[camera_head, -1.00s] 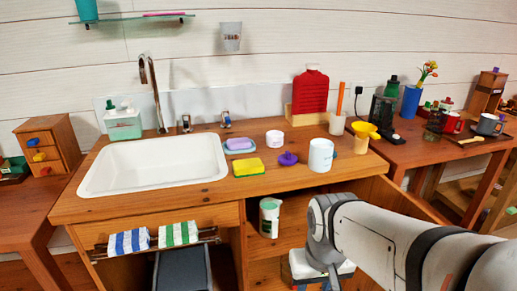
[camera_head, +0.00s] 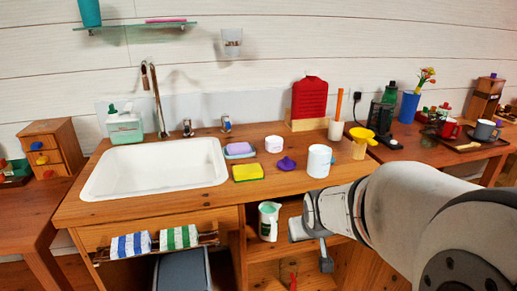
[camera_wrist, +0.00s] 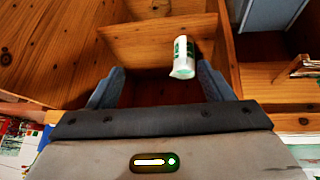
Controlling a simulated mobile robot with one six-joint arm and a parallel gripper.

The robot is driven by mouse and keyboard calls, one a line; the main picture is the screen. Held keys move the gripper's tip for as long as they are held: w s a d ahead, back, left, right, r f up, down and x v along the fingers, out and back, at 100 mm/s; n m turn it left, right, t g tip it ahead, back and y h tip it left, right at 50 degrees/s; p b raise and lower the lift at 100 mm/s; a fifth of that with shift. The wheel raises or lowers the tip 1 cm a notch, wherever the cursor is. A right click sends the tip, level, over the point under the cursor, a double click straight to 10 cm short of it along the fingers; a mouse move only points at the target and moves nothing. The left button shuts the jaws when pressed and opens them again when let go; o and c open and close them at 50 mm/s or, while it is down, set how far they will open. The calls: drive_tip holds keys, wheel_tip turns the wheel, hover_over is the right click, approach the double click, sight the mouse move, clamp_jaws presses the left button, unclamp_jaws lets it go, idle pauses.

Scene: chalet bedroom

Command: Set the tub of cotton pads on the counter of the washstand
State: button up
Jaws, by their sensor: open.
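A white tub with green markings (camera_head: 269,222), which I take for the cotton pads, stands inside the open cabinet of the washstand, below the counter (camera_head: 215,200). In the wrist view the tub (camera_wrist: 183,57) is ahead of my gripper (camera_wrist: 160,78), nearer the right finger. My gripper is open, with nothing between its fingers. In the head view my gripper (camera_head: 311,245) is to the right of the tub, in front of the cabinet, apart from it. My arm hides the right part of the cabinet.
The counter holds a sink (camera_head: 150,168), a yellow sponge (camera_head: 248,173), a soap dish (camera_head: 239,152), a purple item (camera_head: 287,163), a white mug (camera_head: 319,161) and a small white tub (camera_head: 274,145). Striped towels (camera_head: 180,237) hang on the front. Bare counter shows between them.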

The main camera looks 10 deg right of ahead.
sight(325, 158)
drive_tip(key=shift+o, duration=0.6)
drive_tip(key=w+d+r+t+p, duration=0.2)
drive_tip(key=w+d+t, duration=0.3)
drive_tip(key=w, duration=0.5)
drive_tip(key=shift+d+r, duration=0.6)
drive_tip(key=shift+d, duration=0.1)
drive_tip(key=w+d+r+t+p, duration=0.1)
drive_tip(key=w+d+r+t, duration=0.1)
drive_tip(key=w+d+r+n+t+y+p, duration=0.1)
drive_tip(key=w+d+r+t, duration=0.1)
drive_tip(key=t, duration=0.1)
drive_tip(key=shift+w+d+y, duration=0.25)
drive_tip(key=shift+y, duration=0.05)
drive_tip(key=shift+w+d+r+t+y+p, duration=0.1)
drive_tip(key=shift+d+r+t+y+p, duration=0.25)
drive_tip(key=shift+r+t+y, duration=0.5)
drive_tip(key=shift+h, duration=0.25)
drive_tip(key=w, duration=0.7)
drive_tip(key=shift+w+r, duration=0.25)
drive_tip(key=shift+w, duration=0.05)
drive_tip(key=shift+c, duration=0.2)
